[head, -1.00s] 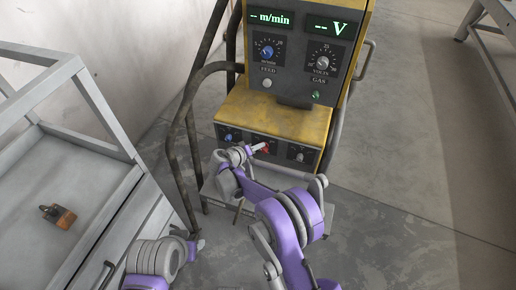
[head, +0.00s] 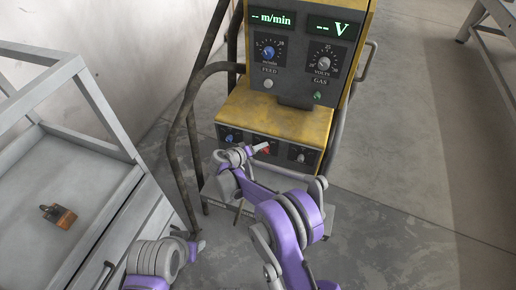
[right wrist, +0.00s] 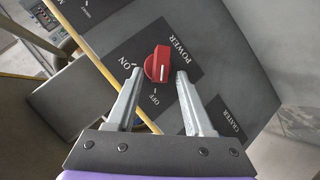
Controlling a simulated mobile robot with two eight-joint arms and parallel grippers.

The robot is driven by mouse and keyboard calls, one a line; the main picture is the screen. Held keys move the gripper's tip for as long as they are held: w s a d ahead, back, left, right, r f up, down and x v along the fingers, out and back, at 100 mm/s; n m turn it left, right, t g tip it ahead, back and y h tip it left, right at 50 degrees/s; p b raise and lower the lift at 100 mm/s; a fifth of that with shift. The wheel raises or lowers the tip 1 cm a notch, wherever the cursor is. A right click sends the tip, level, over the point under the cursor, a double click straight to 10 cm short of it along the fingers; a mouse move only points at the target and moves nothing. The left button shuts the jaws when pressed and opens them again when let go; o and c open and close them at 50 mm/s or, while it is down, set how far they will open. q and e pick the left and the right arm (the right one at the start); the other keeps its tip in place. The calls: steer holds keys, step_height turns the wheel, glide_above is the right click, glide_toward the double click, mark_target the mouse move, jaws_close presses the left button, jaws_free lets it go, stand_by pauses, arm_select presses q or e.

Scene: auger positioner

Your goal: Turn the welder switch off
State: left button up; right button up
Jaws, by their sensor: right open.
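The welder (head: 276,118) is a yellow machine with a dark front panel, and its displays are lit. Its red power switch (head: 266,150) sits low on the front, partly hidden by my right gripper (head: 263,147). In the right wrist view the red switch (right wrist: 158,65) stands between the fingertips of my open right gripper (right wrist: 157,74), with a gap visible on each side. The ON label is left of the switch and the OFF label is below it. The white mark is on the switch's lower part. My left gripper (head: 199,245) is low at left, its jaws unclear.
A grey metal cart (head: 118,205) stands at the left with a small orange and dark object (head: 59,216) on it. Dark bent tubes (head: 180,130) rise beside the welder's left side. The floor (head: 420,180) to the right is clear.

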steer(key=v, duration=1.1)
steer(key=shift+p, duration=0.4)
steer(key=shift+d, duration=0.15)
